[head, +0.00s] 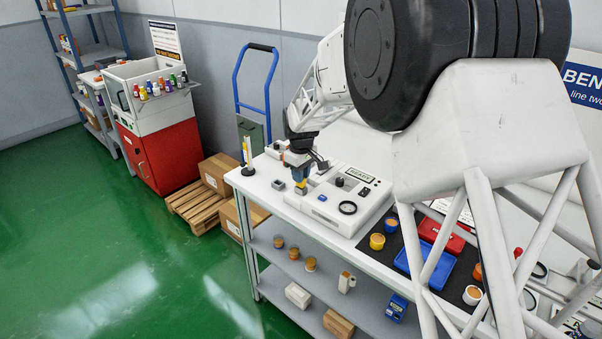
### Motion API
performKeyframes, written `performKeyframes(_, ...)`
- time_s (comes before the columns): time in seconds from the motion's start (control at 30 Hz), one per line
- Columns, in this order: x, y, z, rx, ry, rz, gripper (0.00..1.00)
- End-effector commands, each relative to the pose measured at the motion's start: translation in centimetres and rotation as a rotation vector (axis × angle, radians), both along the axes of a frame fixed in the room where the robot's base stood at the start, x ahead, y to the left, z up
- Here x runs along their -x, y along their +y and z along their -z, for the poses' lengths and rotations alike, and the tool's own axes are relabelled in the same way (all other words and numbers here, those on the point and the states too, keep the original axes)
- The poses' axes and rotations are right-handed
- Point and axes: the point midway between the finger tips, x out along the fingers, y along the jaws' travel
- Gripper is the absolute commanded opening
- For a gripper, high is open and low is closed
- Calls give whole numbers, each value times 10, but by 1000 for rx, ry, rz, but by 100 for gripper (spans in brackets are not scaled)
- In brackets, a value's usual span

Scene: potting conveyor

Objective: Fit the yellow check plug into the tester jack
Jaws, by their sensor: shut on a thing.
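My gripper (300,172) points down over the left end of the white workbench and is shut on the yellow check plug (301,189). The plug shows as a small yellow piece below the dark wrist, beside the left edge of the white tester (325,214). The tester has a lit READY display (360,173), a black knob (340,182) and a black ring (348,208). I cannot make out which opening is the jack. At this size I cannot tell whether the plug touches the bench or tester.
A post on a dark base (248,171) stands left of my gripper, near a small grey block (278,185). To the right are a yellow-topped cup (377,241), a blue tray (402,262) and a red case (436,232).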

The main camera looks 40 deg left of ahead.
Motion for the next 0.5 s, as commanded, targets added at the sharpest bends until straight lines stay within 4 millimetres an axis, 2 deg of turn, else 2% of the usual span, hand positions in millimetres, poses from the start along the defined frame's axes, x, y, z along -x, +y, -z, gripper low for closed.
performKeyframes(0.13,0,0,2,0,0,0,0)
performKeyframes(0.17,0,0,2,0,0,0,25)
performKeyframes(0.33,0,0,2,0,0,0,51)
performKeyframes(0.5,0,0,2,0,0,0,52)
